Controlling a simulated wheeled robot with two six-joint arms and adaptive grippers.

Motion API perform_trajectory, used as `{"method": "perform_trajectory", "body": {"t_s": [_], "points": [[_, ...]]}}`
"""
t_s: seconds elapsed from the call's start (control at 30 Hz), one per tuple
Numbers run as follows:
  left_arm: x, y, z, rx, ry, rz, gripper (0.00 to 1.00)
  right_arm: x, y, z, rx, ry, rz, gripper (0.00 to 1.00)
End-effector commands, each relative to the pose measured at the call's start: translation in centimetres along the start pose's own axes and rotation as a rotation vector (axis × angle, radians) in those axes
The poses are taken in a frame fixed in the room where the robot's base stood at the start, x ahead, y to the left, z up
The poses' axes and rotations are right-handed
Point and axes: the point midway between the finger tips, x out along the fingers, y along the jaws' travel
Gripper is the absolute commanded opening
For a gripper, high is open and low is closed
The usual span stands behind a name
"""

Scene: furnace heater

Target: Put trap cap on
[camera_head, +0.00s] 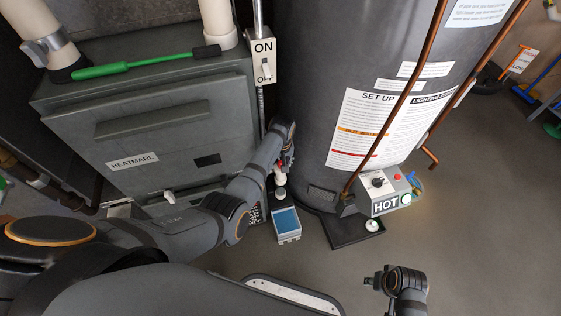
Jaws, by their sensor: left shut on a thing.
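My left arm reaches in from the left, and its gripper (284,163) points down beside the heater's right side. It is shut on a small white piece (280,176), which may be the trap cap; the fingers and wrist hide part of it. Just below is a small grey-green round top (281,193), possibly the trap's opening. I cannot tell whether the white piece touches it. My right gripper (374,281) is at the lower right, over bare floor, far from these things. Its fingers are too small to read.
A blue-topped box (286,223) stands on the floor just in front. The grey furnace (150,125) is left, the tall tank (315,80) right. A control box marked HOT (384,192) and a black tray (345,234) sit at the tank's base.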

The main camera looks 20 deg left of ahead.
Motion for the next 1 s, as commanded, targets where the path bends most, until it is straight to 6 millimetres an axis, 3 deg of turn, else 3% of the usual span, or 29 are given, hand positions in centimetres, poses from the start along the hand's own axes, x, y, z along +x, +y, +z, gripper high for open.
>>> {"method": "perform_trajectory", "body": {"t_s": [1.0], "points": [[-0.02,0.0,-0.03,0.0,0.001,0.0,0.23,-0.72,0.02,-0.11,0.0,0.0,0.0,0.4]]}}
